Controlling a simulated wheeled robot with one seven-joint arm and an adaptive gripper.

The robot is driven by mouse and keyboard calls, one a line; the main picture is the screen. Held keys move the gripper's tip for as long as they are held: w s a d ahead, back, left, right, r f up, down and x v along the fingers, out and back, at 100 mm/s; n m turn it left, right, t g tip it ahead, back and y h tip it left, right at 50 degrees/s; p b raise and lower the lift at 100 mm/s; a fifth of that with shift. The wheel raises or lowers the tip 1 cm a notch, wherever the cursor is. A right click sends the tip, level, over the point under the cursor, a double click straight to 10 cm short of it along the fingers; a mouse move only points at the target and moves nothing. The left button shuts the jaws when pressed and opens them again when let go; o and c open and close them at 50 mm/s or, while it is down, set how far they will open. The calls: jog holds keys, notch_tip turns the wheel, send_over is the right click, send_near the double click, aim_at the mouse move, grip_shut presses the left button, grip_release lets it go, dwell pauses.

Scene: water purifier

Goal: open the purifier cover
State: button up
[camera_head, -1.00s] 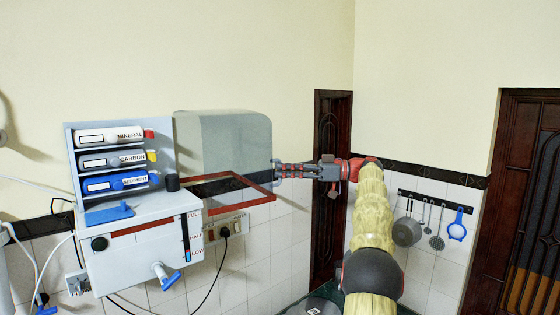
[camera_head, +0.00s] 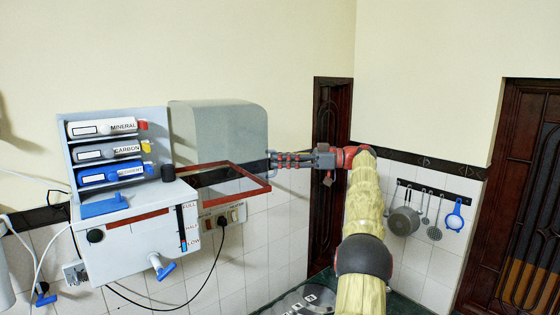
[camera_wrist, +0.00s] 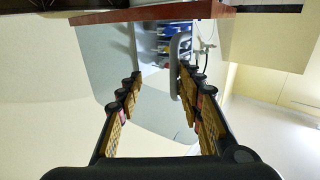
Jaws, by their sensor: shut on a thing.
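The purifier (camera_head: 140,250) hangs on the wall at left in the head view, its filter shelves exposed. Its translucent grey cover (camera_head: 217,130), with a red rim (camera_head: 240,193), stands out to the right of the purifier body. My gripper (camera_head: 271,161) is at the cover's right side, reaching in from the right. In the wrist view my gripper (camera_wrist: 160,76) has its fingers on either side of a grey curved handle (camera_wrist: 175,62) on the cover (camera_wrist: 108,60); it is shut on this handle. The exact finger contact is hard to see.
Mineral (camera_head: 103,128), carbon (camera_head: 105,151) and sediment (camera_head: 108,173) filters lie on the shelves. A socket panel (camera_head: 222,217) with a cable is below the cover. Utensils (camera_head: 430,215) hang on the right wall. A dark door (camera_head: 333,150) stands behind my arm.

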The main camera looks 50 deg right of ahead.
jog(key=shift+o, duration=1)
jog(key=shift+a+r, duration=0.15)
jog(key=shift+r, duration=0.3)
jog(key=shift+f, duration=0.1)
jog(key=v, duration=0.7)
jog(key=shift+s+d+f, duration=0.25)
jog(key=shift+s+f, duration=0.05)
jog(key=shift+f, duration=0.05)
